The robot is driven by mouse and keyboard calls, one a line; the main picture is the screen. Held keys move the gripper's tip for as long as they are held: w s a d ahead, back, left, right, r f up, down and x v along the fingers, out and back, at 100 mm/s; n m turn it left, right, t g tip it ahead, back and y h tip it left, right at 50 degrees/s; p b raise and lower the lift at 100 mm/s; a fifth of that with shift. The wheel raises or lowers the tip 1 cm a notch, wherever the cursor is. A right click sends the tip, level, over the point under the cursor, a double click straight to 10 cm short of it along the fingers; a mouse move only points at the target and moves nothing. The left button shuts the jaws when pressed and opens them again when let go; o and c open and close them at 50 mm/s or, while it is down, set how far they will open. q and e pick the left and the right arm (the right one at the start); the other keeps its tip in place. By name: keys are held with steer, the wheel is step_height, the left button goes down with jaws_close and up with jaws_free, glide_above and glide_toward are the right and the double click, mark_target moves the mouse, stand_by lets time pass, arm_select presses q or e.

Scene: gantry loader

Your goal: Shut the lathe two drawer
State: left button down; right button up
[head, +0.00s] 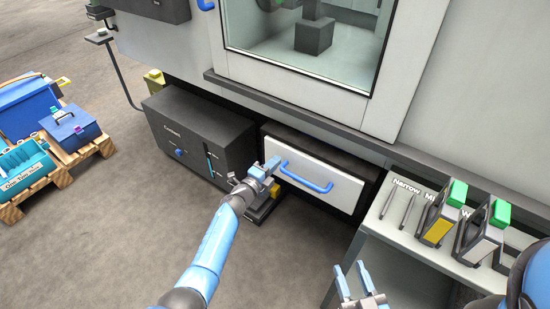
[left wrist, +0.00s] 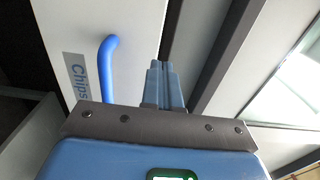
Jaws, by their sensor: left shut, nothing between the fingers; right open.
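The lathe drawer (head: 322,183) has a white front and a blue bar handle (head: 305,178). It sits low under the machine, and a dark gap shows behind its top edge, so the front stands out from the machine. In the left wrist view the drawer front (left wrist: 85,25) carries a "Chips" label beside the handle (left wrist: 106,65). My left gripper (head: 271,167) is shut and empty, near the handle's left end; its closed fingertips (left wrist: 164,72) point at the front, beside the handle. I cannot tell whether they touch. My right gripper (head: 354,280) is open and empty at the lower right.
A dark coolant box (head: 185,135) stands left of the drawer. A grey stand (head: 400,262) with several tools and green-topped blocks is at the right. The machine's window (head: 350,62) is above. Pallets with blue bins (head: 25,108) stand far left.

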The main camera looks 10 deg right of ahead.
arm_select(q)
steer(key=p+v, duration=0.3)
steer(key=v, duration=0.5)
steer(key=shift+s+f, duration=0.15)
steer(key=shift+s, duration=0.05)
steer(key=s+a+r+n+t+y, duration=0.2)
steer(key=s+a+r+n+t, duration=0.25)
steer(key=a+r+n, duration=0.45)
steer(key=s+a+n+y, duration=0.3)
steer(key=s+a+n, duration=0.3)
steer(key=s, duration=0.4)
steer(key=s+a+n+y, duration=0.4)
steer(key=s+a+n, duration=0.2)
steer(key=s, duration=0.4)
steer(key=s+a+n+y, duration=0.3)
steer(key=s+a+n, duration=0.3)
steer(key=s, duration=0.4)
step_height(320, 180, up, 13)
steer(key=p, duration=1.2)
steer(key=shift+y+p, duration=0.4)
